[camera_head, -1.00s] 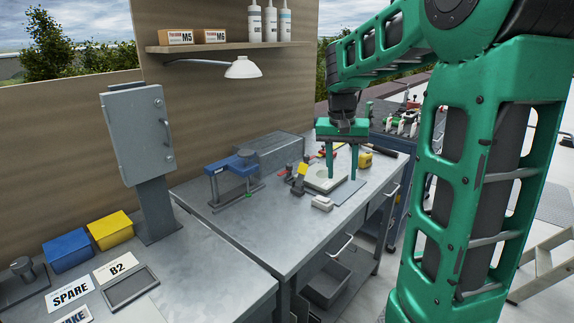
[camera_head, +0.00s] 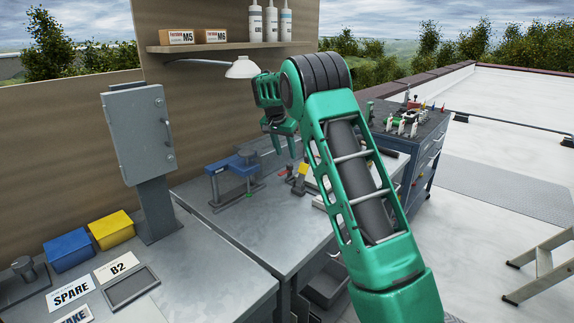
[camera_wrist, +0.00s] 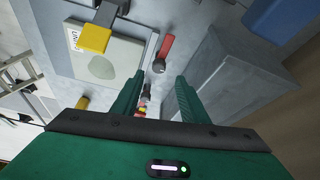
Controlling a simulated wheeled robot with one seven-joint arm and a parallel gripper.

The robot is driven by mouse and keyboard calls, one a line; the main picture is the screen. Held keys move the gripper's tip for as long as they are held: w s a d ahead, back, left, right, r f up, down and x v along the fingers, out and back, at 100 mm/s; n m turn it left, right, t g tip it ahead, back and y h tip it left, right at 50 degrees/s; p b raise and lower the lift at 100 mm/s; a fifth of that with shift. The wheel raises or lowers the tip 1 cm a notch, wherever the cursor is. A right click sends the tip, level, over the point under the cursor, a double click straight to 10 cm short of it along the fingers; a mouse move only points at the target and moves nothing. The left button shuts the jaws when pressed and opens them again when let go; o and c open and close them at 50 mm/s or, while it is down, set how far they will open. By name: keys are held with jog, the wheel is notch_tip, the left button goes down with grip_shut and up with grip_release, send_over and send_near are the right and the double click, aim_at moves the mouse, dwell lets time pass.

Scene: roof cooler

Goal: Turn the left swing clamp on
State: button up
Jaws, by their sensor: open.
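A swing clamp with a dark body and a yellow-tipped arm (camera_head: 301,171) stands on the workbench, just left of the pale plate. In the wrist view, a yellow-tipped clamp arm (camera_wrist: 95,38) reaches over a pale labelled plate (camera_wrist: 122,54). A red lever (camera_wrist: 166,46) with a round dark end lies beside that plate; I cannot tell its setting. My gripper (camera_head: 285,151) is open and empty above the bench, behind and left of the clamp in the head view. Its two green fingers (camera_wrist: 158,88) point towards the bench, apart from the lever. My forearm hides part of the plate and the second clamp.
A blue fixture (camera_head: 232,163) stands left of the clamp, with a grey block behind it. A lamp (camera_head: 242,68) hangs above the bench. A grey cabinet (camera_head: 138,132) stands at left. The bench front (camera_head: 240,225) is clear.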

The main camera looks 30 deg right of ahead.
aim_at(289, 165)
jog(key=x, duration=0.6)
jog(key=shift+f, duration=0.25)
jog(key=shift+c, duration=0.6)
grip_shut()
